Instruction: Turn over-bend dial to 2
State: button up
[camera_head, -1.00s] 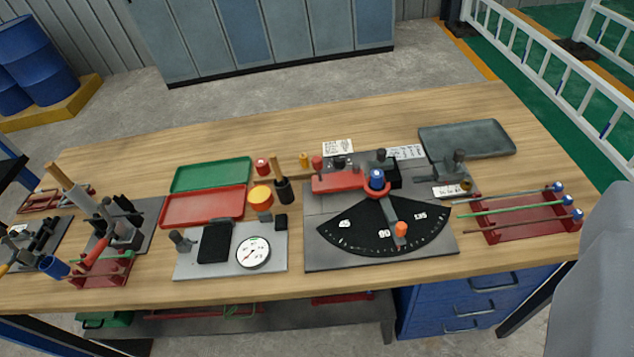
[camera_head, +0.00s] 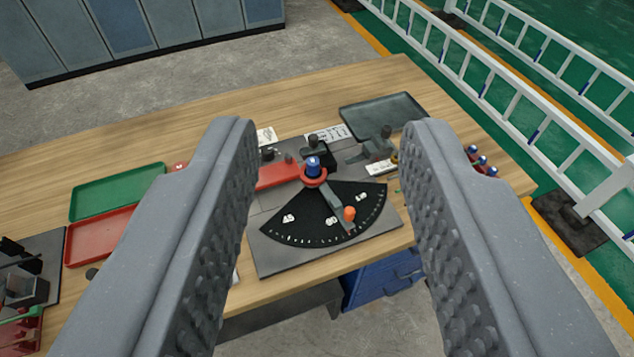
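My gripper (camera_head: 330,128) is open and empty. Its two grey ribbed fingers frame the bending station from above, apart from everything on the bench. Between them is the bender plate (camera_head: 275,257) with a black angle fan (camera_head: 305,217) marked 45 and 90, a blue-topped post (camera_head: 313,165) and a lever with an orange knob (camera_head: 349,213). Small dark knobs (camera_head: 268,154) sit behind the red block (camera_head: 278,175). A brass ring (camera_head: 394,159) shows beside a white label card (camera_head: 381,168), partly behind the right finger. I cannot tell which part is the over-bend dial, nor read its setting.
A dark grey tray (camera_head: 382,115) lies at the back right. A green tray (camera_head: 117,190) and a red tray (camera_head: 98,237) lie left, partly covered by the left finger. White railings (camera_head: 510,125) stand beyond the bench's right edge.

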aim_at(267, 152)
jog(key=z, duration=0.05)
jog(key=k, duration=0.5)
jog(key=u, duration=0.5)
jog(key=i, duration=1.4)
jog(key=z, duration=0.3)
